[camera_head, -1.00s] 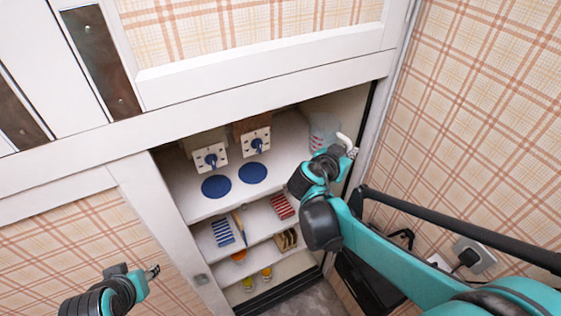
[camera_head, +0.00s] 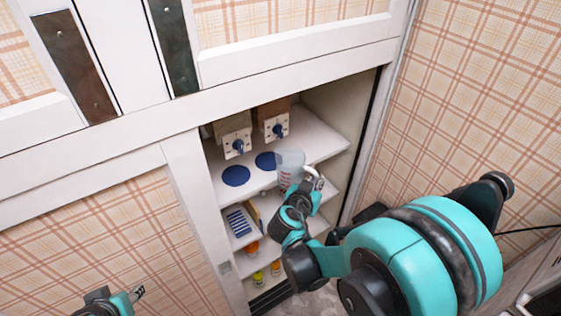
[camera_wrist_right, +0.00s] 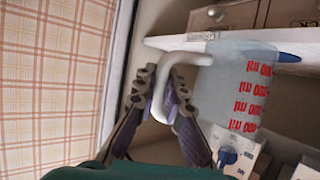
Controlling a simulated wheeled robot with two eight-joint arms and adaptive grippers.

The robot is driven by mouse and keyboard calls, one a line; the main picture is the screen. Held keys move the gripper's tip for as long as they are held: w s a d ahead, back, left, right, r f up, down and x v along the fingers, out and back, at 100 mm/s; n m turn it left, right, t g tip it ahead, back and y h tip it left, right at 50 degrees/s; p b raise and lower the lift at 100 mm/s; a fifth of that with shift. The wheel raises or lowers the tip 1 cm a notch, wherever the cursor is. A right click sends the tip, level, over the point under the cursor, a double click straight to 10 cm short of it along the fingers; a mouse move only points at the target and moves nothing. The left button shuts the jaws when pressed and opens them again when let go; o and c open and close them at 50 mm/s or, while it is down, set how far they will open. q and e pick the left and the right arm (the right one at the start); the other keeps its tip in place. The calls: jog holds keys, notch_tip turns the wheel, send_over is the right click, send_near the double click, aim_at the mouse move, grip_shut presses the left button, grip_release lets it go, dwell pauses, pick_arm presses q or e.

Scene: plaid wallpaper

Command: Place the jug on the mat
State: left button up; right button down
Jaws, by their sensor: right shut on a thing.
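The jug (camera_head: 289,163) is translucent with red volume marks and a white handle. My right gripper (camera_head: 315,179) is shut on the jug's handle, to the right of its body. In the right wrist view, the fingers (camera_wrist_right: 168,98) close around the white handle, and the jug's body (camera_wrist_right: 232,75) is beside them. In the head view the jug appears at the shelf's front edge, roughly upright. Two round blue mats lie on the shelf: a left one (camera_head: 236,176) and a right one (camera_head: 264,161), partly hidden by the jug. My left gripper (camera_head: 138,293) is empty at the lower left, apart from the cabinet.
Two boxes with white plates and blue knobs (camera_head: 237,147) stand behind the mats. Lower shelves hold a blue-striped item (camera_head: 239,223) and small coloured jars (camera_head: 258,278). The cabinet's right wall (camera_head: 352,120) bounds the shelf. The shelf's right side is clear.

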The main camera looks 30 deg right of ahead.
aim_at(298, 161)
jog(key=w, duration=0.9)
jog(key=shift+w+a+b, duration=0.25)
jog(key=shift+a+b, duration=0.1)
jog(key=shift+a, duration=0.05)
jog(key=w, duration=0.4)
jog(key=shift+w+a, duration=0.2)
jog(key=shift+s+f+b, duration=0.1)
jog(key=shift+f+b, duration=0.35)
jog(key=shift+f, duration=0.35)
jog(key=shift+s, duration=0.1)
